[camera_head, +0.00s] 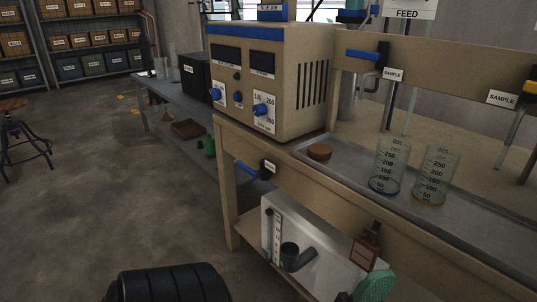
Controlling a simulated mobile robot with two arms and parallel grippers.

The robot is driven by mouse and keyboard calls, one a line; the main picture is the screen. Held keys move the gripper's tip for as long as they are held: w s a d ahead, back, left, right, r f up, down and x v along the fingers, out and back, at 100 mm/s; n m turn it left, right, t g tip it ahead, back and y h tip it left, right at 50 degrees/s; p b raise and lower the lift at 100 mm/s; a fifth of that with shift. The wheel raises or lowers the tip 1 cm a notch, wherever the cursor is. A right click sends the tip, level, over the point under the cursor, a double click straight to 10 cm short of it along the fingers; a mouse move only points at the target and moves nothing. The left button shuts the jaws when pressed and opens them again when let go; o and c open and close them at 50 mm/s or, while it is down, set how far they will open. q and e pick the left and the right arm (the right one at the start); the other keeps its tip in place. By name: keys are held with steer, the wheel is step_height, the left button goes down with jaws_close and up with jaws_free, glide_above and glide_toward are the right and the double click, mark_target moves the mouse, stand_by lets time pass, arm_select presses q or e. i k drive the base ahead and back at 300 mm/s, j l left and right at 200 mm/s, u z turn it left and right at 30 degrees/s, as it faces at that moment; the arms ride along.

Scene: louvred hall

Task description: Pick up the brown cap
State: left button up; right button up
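The brown cap (319,151) is a small, round, flat-topped piece. It lies at the left end of the grey metal tray (345,168) set in the top of the beige bench, just right of the beige control box. Nothing covers it. Neither of my grippers shows in the head view. A black ribbed part, which looks like mine, shows at the bottom left, well apart from the cap.
Two glass beakers (388,166) (436,175) stand right of the cap. The beige control box (271,80) stands close on its left. A blue-handled valve (254,169) juts from the bench front. The floor (110,210) at left is mostly open, with a stool (22,138).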

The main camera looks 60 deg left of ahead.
mark_target(317, 152)
steer(key=u, duration=0.4)
steer(key=l+u, duration=0.15)
steer(key=u, duration=0.25)
steer(key=l+u, duration=0.1)
steer(key=u, duration=0.3)
steer(key=l+u, duration=0.1)
steer(key=u, duration=0.3)
steer(key=l+u, duration=0.1)
steer(key=u, duration=0.3)
steer(key=i+l+u, duration=0.2)
steer(key=i+l, duration=0.1)
steer(key=i, duration=0.05)
